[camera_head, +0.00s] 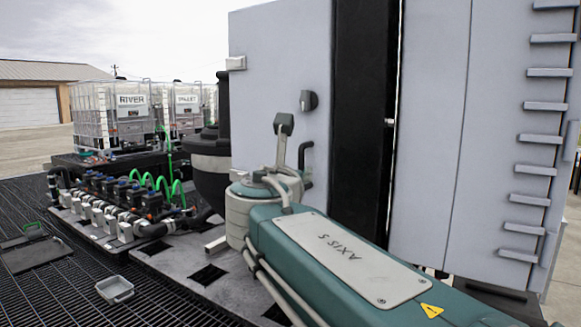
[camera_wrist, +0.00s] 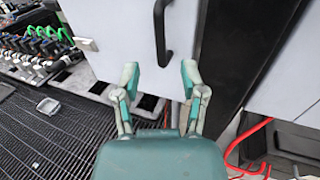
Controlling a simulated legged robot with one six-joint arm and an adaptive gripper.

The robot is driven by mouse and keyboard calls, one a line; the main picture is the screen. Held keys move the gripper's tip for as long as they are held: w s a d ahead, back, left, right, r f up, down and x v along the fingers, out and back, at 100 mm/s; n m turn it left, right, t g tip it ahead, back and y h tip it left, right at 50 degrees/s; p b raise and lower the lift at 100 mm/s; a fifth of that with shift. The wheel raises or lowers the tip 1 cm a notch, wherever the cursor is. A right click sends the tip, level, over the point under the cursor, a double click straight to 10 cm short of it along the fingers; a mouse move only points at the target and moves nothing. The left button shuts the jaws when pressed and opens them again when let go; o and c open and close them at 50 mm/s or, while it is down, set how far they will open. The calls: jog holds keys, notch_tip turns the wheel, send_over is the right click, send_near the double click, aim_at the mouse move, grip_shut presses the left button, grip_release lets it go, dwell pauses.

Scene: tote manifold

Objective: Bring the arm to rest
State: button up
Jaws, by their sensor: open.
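My gripper (camera_wrist: 160,80) shows in the wrist view with its two teal and grey fingers spread wide and nothing between them. It points toward a grey cabinet door (camera_wrist: 115,40). A black door handle (camera_wrist: 160,30) stands just beyond and above the fingertips, apart from them as far as I can tell. In the head view my teal and grey arm (camera_head: 345,262) reaches from the lower right toward the cabinet (camera_head: 280,70). The black handle (camera_head: 305,157) shows beside the arm's far end. I cannot make out the gripper fingers clearly in the head view.
The tall cabinet fills the right, with a dark knob (camera_head: 309,101) on it. A valve manifold (camera_head: 125,205) with green hoses stands at left, before caged totes (camera_head: 112,115). A small grey tray (camera_head: 115,290) lies on the grated floor. Red hoses (camera_wrist: 245,145) show at right.

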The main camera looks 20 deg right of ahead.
jog(key=shift+v, duration=1.25)
jog(key=s+d+f+m+g+y, duration=0.1)
jog(key=s+f+m+g+y, duration=0.15)
jog(key=s+f+m, duration=0.4)
jog(key=s+d+f+m+g+y, duration=0.1)
jog(key=s+f+m+g, duration=0.2)
jog(key=f+m, duration=0.6)
jog(key=s+a+f+m+g+y, duration=0.2)
jog(key=s+a+f+m+y, duration=0.1)
jog(key=s+f+m, duration=0.2)
jog(key=s+a+f+m+g+y, duration=0.2)
jog(key=s+f+m, duration=0.3)
jog(key=f+m, duration=0.4)
jog(key=shift+s+a+f+y, duration=0.35)
jog(key=shift+a+f+y, duration=0.25)
jog(key=shift+f, duration=0.35)
